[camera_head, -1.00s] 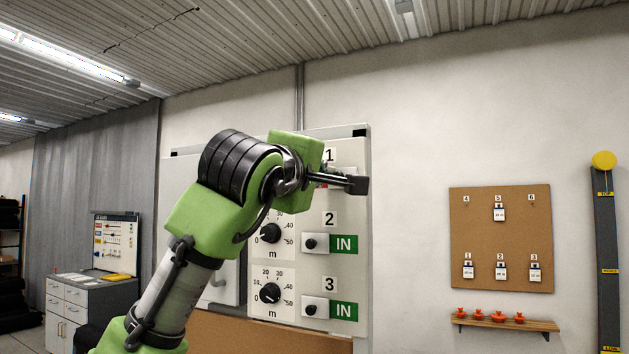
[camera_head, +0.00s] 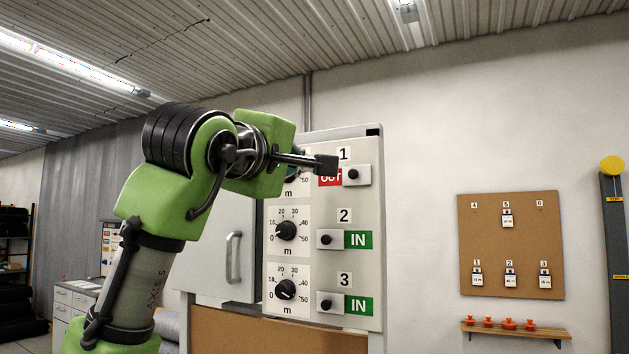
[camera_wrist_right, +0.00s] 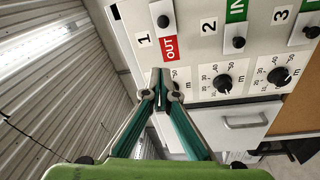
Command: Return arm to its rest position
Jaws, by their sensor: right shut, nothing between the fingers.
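My right arm rises at the left of the head view, and its gripper (camera_head: 326,165) points right in front of the top row of the white control panel (camera_head: 374,215). In the right wrist view, the fingertips (camera_wrist_right: 160,88) are together with nothing between them. Row 1 has a slide switch (camera_head: 357,175) set to the right, with the red OUT label (camera_head: 328,181) showing, partly behind the gripper. The wrist view also shows this OUT label (camera_wrist_right: 170,47). The row 1 dial is mostly hidden by the gripper. My left gripper is not in view.
Row 2 (camera_head: 331,239) and row 3 (camera_head: 331,304) switches show green IN labels. A cabinet door with a handle (camera_head: 233,257) is left of the panel. A corkboard with tags (camera_head: 511,245) and a shelf (camera_head: 515,331) with orange items are on the right wall.

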